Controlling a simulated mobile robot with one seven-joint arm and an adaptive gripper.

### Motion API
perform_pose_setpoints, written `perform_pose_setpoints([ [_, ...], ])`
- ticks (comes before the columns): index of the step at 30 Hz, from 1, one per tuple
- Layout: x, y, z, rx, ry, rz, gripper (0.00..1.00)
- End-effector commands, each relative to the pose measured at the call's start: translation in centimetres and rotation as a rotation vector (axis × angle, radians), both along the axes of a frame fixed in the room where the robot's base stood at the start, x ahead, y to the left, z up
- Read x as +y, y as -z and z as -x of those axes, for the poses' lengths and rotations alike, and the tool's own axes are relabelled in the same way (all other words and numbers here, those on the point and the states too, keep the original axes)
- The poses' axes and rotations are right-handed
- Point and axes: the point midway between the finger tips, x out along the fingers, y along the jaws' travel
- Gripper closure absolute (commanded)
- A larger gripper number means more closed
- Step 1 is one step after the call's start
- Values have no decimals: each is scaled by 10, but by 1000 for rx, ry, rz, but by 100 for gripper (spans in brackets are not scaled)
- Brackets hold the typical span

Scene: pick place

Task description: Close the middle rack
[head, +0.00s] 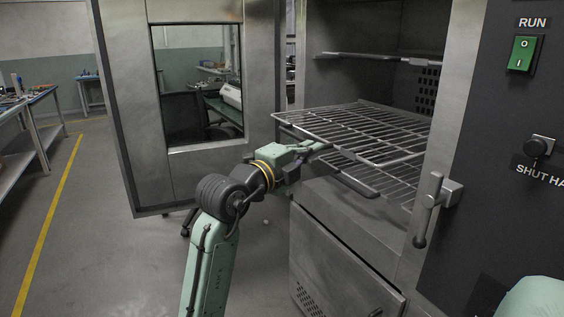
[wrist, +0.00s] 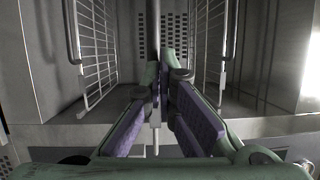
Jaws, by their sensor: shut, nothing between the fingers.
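The middle rack (head: 362,122) is a wire shelf that sticks out of the open steel oven in the head view. My gripper (head: 322,147) is at the front edge of this rack, its fingertips overlapping the front bar in the picture. Whether they touch it I cannot tell. In the wrist view the gripper (wrist: 166,72) is shut with nothing held. A thin upright bar (wrist: 156,30) shows just beyond the fingertips, probably the middle rack seen edge-on. The fingers hide part of it.
An upper rack (head: 375,57) sits inside the oven. A lower rack (head: 372,178) lies below the middle one, its front also standing out. The oven door (head: 180,160) with its window is swung open at left. A door latch (head: 432,205) juts from the right frame.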

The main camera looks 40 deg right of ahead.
Motion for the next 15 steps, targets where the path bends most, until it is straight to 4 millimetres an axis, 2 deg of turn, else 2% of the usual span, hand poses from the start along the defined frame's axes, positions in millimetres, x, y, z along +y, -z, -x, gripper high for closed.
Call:
perform_pose_setpoints([
  [1,-18,2,6,-3,4,-2,100],
  [6,-74,0,19,-2,3,-3,100],
  [12,-131,-2,32,-2,2,-2,100],
  [15,-153,-2,37,0,0,-1,100],
])
